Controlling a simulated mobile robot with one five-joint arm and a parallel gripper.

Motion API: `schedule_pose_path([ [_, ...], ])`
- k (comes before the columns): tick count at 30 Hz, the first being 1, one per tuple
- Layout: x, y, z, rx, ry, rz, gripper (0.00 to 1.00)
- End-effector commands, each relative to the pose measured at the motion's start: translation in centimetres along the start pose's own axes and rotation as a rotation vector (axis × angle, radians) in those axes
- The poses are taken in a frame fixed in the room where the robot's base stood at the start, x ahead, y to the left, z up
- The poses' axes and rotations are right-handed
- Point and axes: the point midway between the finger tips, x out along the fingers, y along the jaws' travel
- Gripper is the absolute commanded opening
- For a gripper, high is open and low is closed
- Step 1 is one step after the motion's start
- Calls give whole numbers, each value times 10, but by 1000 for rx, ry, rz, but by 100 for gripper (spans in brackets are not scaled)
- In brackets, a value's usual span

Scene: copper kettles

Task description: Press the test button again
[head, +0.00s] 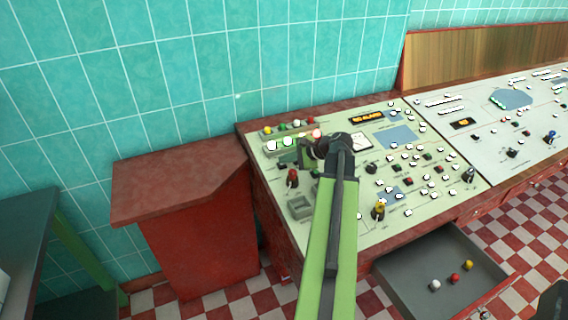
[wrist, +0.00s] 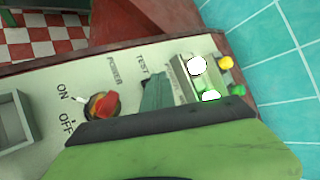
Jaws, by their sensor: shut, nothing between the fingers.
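The test button (wrist: 156,92) is a dark green block beside the TEST lettering in the wrist view, partly covered by my gripper. In the head view it shows as a dark green patch (head: 287,159) on the pale control panel (head: 345,225). My gripper (head: 307,153) is shut and empty, low over the panel right beside the button. Its green body (wrist: 190,150) fills the bottom of the wrist view. The fingertips are not clear, so I cannot tell whether they touch the button.
A red power knob (wrist: 102,104) sits beside ON and OFF marks. Lit white windows (head: 271,146) and coloured bulbs (head: 267,129) line the panel's back left. A yellow-topped switch (head: 379,208) stands right of my arm. An open drawer (head: 408,280) holds small balls.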

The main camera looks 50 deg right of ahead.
Motion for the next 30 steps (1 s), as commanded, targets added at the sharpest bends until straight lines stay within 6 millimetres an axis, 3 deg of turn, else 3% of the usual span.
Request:
schedule_pose_path([
  [20,-12,-9,9,0,0,0,0],
  [30,-35,-27,26,0,0,1,0],
])
